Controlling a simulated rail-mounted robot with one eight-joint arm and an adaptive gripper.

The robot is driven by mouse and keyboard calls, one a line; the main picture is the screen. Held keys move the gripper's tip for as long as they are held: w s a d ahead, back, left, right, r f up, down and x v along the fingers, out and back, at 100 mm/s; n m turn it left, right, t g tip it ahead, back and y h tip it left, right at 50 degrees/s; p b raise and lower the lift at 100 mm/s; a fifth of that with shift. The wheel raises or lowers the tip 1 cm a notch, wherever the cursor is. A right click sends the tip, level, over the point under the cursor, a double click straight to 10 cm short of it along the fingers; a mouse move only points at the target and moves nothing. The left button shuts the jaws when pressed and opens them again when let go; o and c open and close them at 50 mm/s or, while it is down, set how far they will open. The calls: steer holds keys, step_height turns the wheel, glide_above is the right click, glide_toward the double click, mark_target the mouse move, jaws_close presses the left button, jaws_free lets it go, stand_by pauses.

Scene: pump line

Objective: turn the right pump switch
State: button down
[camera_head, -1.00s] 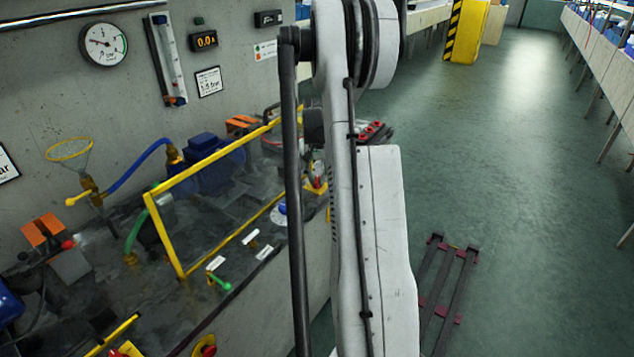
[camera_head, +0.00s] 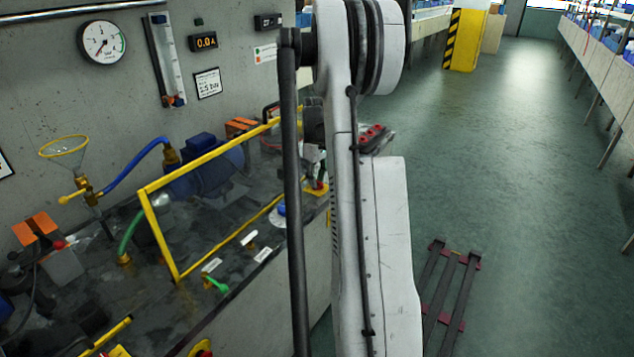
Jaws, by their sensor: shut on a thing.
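The right pump switch (camera_head: 319,187), a red knob on a yellow plate, sits at the right end of the dark bench, partly covered by my gripper and arm. My gripper (camera_head: 317,168) is at this knob, pointing down from above, and is shut on it. My arm link hides much of the gripper, so the exact grip and the knob's angle are hard to see. Another red and yellow switch (camera_head: 203,348) shows at the bottom edge, well apart from the gripper.
A yellow frame (camera_head: 160,235) stands around the blue pump (camera_head: 210,170). A green-handled valve (camera_head: 217,285) and a blue knob (camera_head: 281,209) sit along the bench's front. A dark rack (camera_head: 450,290) lies on the open floor at right.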

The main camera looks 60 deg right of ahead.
steer(key=shift+n, duration=1)
steer(key=c, duration=1.7)
jaws_free()
steer(key=shift+r, duration=0.15)
step_height(320, 180, up, 12)
steer(key=shift+f, duration=0.1)
